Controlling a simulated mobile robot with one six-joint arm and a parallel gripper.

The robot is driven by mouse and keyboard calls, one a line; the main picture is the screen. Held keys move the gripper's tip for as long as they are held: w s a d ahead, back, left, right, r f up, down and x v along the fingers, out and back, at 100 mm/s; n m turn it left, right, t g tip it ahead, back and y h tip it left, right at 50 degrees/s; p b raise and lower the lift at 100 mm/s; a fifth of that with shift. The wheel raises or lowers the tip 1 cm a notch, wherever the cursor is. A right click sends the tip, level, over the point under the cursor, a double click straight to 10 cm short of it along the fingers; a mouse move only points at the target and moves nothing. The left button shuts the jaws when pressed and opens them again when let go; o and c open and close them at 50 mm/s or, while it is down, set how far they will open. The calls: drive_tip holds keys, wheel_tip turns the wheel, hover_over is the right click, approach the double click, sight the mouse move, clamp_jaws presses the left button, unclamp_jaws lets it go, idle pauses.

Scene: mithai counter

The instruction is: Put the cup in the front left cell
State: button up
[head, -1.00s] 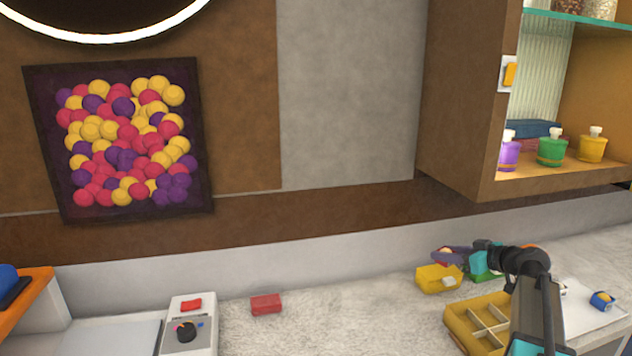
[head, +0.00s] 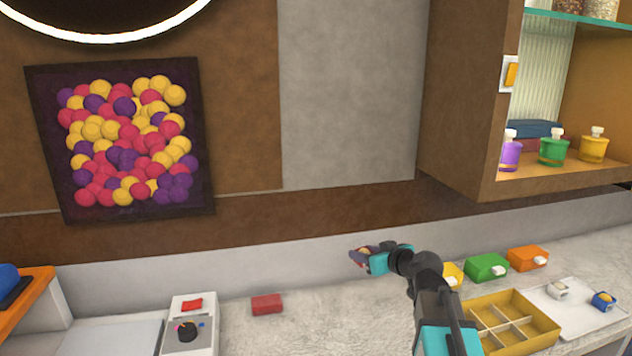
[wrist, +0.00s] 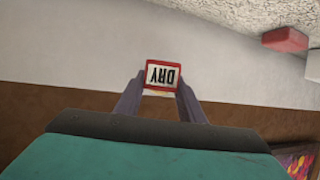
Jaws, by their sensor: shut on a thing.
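My gripper (head: 364,257) is held up over the back of the counter, left of the tray. In the wrist view its fingers (wrist: 160,92) are shut on a small red-rimmed cup (wrist: 161,75) with a white face lettered "DRY", upside down in that view. In the head view the cup is small and mostly covered by the fingers. The yellow tray (head: 548,331) with dividers stands on the counter at the lower right. Its visible cells look empty. My arm covers part of its left side, so the front left cell is not fully visible.
Yellow (head: 453,270), green (head: 487,267) and orange (head: 528,257) boxes stand behind the tray. A white board (head: 580,321) right of it bears a whitish cup (head: 558,290) and a blue cup (head: 603,300).

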drive_tip(key=shift+s+a+r, duration=0.3)
drive_tip(key=shift+a, duration=0.35)
drive_tip(key=shift+a+r+m+h, duration=0.1)
drive_tip(key=shift+r+m+h, duration=0.1)
drive_tip(key=shift+m+h, duration=0.35)
drive_tip(key=shift+s+r+t+h, duration=0.1)
drive_tip(key=shift+r+t+h, duration=0.15)
drive_tip(key=shift+t, duration=0.05)
drive_tip(key=shift+d+r+m+t+h, duration=0.15)
drive_tip(key=shift+d+r+m+h, duration=0.35)
drive_tip(key=shift+d+m+h, duration=0.3)
drive_tip(key=shift+d+r+m+t+h, duration=0.15)
drive_tip(key=shift+d+r+m+h, duration=0.4)
drive_tip(key=shift+d+h, duration=0.25)
drive_tip(key=shift+w+d+r+m+h, duration=0.2)
drive_tip(key=shift+d+r+m+h, duration=0.5)
drive_tip(key=shift+m, duration=0.1)
drive_tip(key=shift+s+f, duration=0.1)
